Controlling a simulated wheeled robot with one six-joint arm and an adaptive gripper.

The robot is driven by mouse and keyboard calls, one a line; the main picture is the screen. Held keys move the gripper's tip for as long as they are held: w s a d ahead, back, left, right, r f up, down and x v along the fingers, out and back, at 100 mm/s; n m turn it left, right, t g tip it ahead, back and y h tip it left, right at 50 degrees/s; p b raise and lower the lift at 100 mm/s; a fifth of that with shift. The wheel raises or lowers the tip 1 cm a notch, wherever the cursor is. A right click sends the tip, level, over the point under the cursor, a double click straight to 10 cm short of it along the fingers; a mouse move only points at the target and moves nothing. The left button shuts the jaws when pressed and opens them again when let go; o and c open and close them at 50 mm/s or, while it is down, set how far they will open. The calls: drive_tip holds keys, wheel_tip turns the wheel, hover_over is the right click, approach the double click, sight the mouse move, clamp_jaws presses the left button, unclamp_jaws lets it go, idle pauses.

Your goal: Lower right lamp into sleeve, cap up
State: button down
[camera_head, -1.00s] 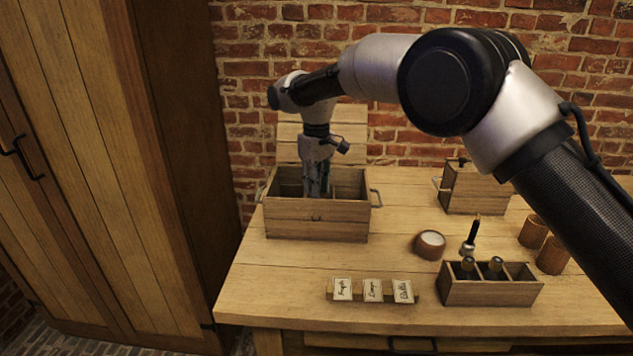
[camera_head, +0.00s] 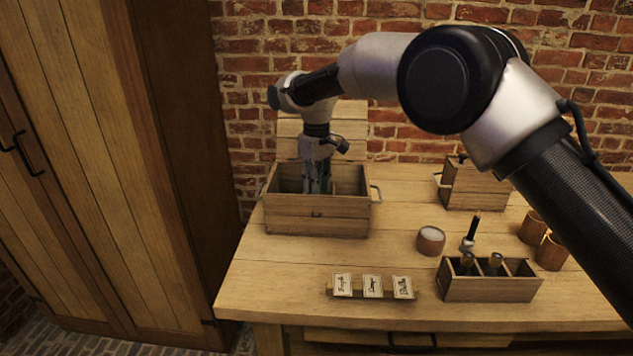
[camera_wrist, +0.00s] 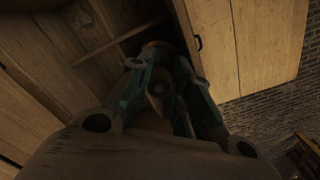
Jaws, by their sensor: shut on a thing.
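My gripper (camera_head: 317,188) points down inside the open wooden box (camera_head: 316,226) at the back left of the table. In the wrist view its fingers (camera_wrist: 160,92) are shut on a small, dim, rounded thing (camera_wrist: 158,87), seen end-on. It may be the lamp, but the picture is too dark to tell its shape or which end is up. The box's front wall hides the fingertips and the held thing's lower part in the head view. The sleeve cannot be made out inside the box.
Label cards (camera_head: 372,286) stand in front. A closed box (camera_head: 476,187) stands behind.

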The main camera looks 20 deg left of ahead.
drive_tip(key=shift+f, duration=1.6)
idle(0.6)
drive_tip(key=c, duration=1.2)
unclamp_jaws()
drive_tip(key=shift+c, duration=0.2)
